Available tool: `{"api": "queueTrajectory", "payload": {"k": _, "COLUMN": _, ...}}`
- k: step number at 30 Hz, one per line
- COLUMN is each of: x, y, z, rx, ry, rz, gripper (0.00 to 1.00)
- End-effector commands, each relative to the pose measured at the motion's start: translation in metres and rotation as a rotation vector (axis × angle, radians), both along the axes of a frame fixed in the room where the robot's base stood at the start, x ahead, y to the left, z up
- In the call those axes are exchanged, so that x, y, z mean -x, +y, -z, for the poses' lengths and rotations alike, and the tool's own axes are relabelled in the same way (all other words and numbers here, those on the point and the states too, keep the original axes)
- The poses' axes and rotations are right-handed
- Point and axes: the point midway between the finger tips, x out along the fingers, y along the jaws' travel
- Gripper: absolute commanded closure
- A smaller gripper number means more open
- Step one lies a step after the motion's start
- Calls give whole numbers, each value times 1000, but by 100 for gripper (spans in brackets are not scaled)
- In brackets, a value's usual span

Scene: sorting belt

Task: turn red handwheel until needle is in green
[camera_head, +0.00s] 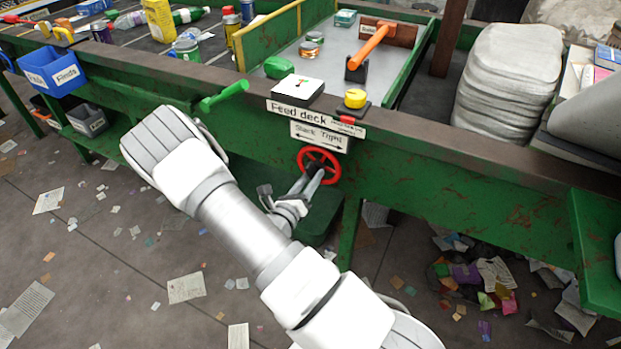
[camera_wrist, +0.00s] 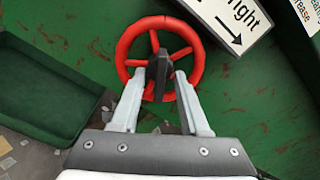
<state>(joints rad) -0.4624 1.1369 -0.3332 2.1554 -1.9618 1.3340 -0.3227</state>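The red handwheel (camera_head: 335,169) is on the front of the green bench, below the signs. In the wrist view the handwheel (camera_wrist: 160,22) shows its rim, spokes and a dark centre piece (camera_wrist: 161,72). My gripper (camera_head: 313,177) is at the wheel. In the wrist view the two fingers of my gripper (camera_wrist: 161,78) stand apart, one on each side of the dark centre piece. I cannot tell if they touch it. A box with a white face (camera_head: 297,83) on the bench edge may be the gauge. Its needle is too small to read.
A "Feed deck" sign (camera_head: 300,113) and a "Slack Tight" sign with arrows (camera_head: 318,137) are above the wheel. A green lever (camera_head: 224,96), a yellow knob (camera_head: 355,97) and an orange-handled lever (camera_head: 371,44) are nearby. Paper scraps litter the floor.

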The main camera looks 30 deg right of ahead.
Motion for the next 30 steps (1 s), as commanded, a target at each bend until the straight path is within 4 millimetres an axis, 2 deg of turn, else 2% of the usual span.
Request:
{"api": "queueTrajectory", "payload": {"k": 6, "x": 1, "y": 2, "z": 0, "rx": 0, "ry": 0, "rz": -1, "gripper": 55}}
{"api": "queueTrajectory", "payload": {"k": 11, "x": 12, "y": 18, "z": -1, "rx": -1, "ry": 1, "rz": -5, "gripper": 55}}
{"api": "queueTrajectory", "payload": {"k": 24, "x": 77, "y": 101, "z": -1, "rx": -1, "ry": 2, "rz": -6, "gripper": 55}}
{"api": "queueTrajectory", "payload": {"k": 30, "x": 98, "y": 127, "z": -1, "rx": 1, "ry": 1, "rz": -4, "gripper": 55}}
